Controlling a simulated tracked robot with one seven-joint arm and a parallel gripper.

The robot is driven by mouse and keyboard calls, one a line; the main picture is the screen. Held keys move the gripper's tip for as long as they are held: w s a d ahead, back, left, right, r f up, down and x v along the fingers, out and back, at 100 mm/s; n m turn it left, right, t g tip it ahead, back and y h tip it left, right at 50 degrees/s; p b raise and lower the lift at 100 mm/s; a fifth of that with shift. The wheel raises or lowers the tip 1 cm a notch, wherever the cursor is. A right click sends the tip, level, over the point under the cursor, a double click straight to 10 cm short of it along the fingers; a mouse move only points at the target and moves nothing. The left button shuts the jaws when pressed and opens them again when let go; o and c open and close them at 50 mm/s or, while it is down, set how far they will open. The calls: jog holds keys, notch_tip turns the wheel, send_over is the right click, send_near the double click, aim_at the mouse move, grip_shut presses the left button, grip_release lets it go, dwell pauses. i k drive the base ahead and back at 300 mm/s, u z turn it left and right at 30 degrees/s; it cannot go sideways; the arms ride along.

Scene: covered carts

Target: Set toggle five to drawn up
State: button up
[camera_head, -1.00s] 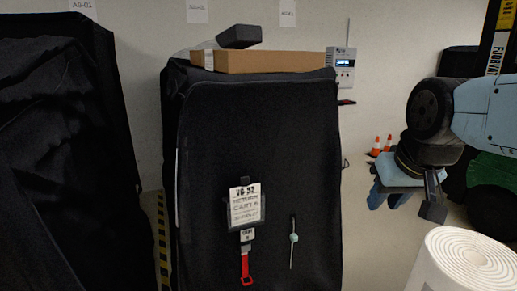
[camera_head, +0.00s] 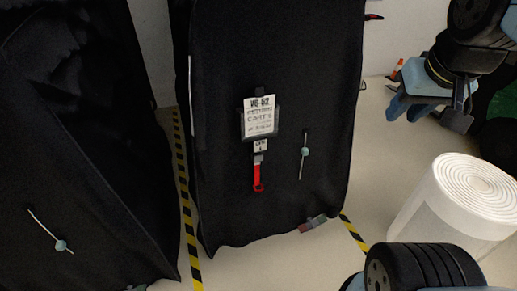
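A pale teal toggle (camera_head: 305,152) sits near the middle of a short light cord on the front of the black-covered middle cart (camera_head: 225,200). Another pale toggle (camera_head: 60,245) sits near the lower end of a slanting cord on the black-covered left cart (camera_head: 90,170). My gripper (camera_head: 455,121) is at the upper right, well to the right of the middle cart and apart from both toggles.
A red strap (camera_head: 257,176) hangs below the sign. Yellow-black floor tape (camera_head: 188,225) runs between the carts. Bare floor lies in front of the middle cart.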

aim_at(60, 246)
jog(key=z, duration=0.7)
jog(key=i, duration=0.1)
jog(key=u, duration=3)
jog(key=k, duration=0.85)
jog(key=u, duration=0.15)
jog(key=i, duration=0.85)
jog(key=z, duration=0.05)
